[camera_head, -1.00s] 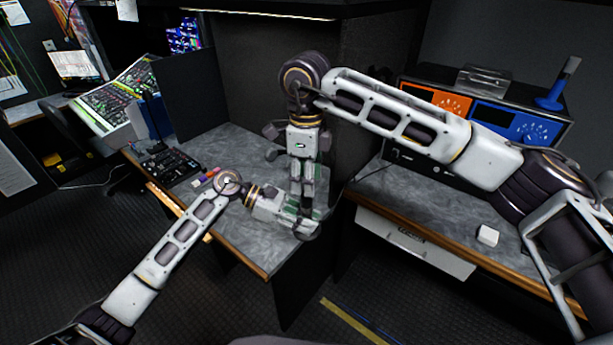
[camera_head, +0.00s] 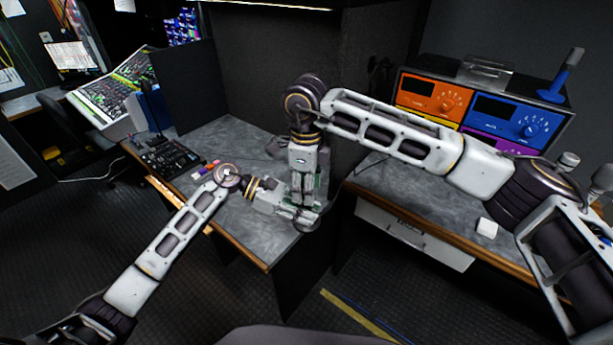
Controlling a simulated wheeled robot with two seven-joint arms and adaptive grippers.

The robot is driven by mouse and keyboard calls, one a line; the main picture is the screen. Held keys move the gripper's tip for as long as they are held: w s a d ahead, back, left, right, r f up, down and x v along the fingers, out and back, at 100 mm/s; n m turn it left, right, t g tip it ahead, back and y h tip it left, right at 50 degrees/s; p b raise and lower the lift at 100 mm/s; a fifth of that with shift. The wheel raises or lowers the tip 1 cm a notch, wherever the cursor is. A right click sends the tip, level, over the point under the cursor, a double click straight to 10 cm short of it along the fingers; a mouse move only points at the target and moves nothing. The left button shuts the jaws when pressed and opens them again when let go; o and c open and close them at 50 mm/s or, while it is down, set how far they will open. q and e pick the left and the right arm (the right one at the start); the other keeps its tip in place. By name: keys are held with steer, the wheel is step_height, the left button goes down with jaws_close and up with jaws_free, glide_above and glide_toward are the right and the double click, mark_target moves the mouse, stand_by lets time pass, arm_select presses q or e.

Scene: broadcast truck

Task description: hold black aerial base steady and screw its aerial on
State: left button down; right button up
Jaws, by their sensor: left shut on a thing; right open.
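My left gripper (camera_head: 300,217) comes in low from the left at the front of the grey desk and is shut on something. What it holds is mostly hidden by the grippers, so I cannot make out the black aerial base or its aerial there. My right gripper (camera_head: 304,198) points straight down just above the left one, open, its fingers overlapping it in the picture. I cannot tell whether its fingers touch anything. A blue base with a dark upright stick (camera_head: 557,82) stands on the equipment rack at the right.
The grey desk (camera_head: 245,215) is mostly clear. A black control panel (camera_head: 170,158) and small coloured blocks (camera_head: 205,169) lie at its left. A white cube (camera_head: 487,228) sits on the right counter below orange (camera_head: 432,96) and blue (camera_head: 507,117) units. A dark partition stands behind the grippers.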

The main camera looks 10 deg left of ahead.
steer(key=shift+f, duration=1.2)
steer(key=shift+c, duration=0.3)
jaws_close()
steer(key=shift+o, duration=0.9)
jaws_free()
steer(key=shift+r, duration=0.1)
steer(key=shift+r, duration=5.9)
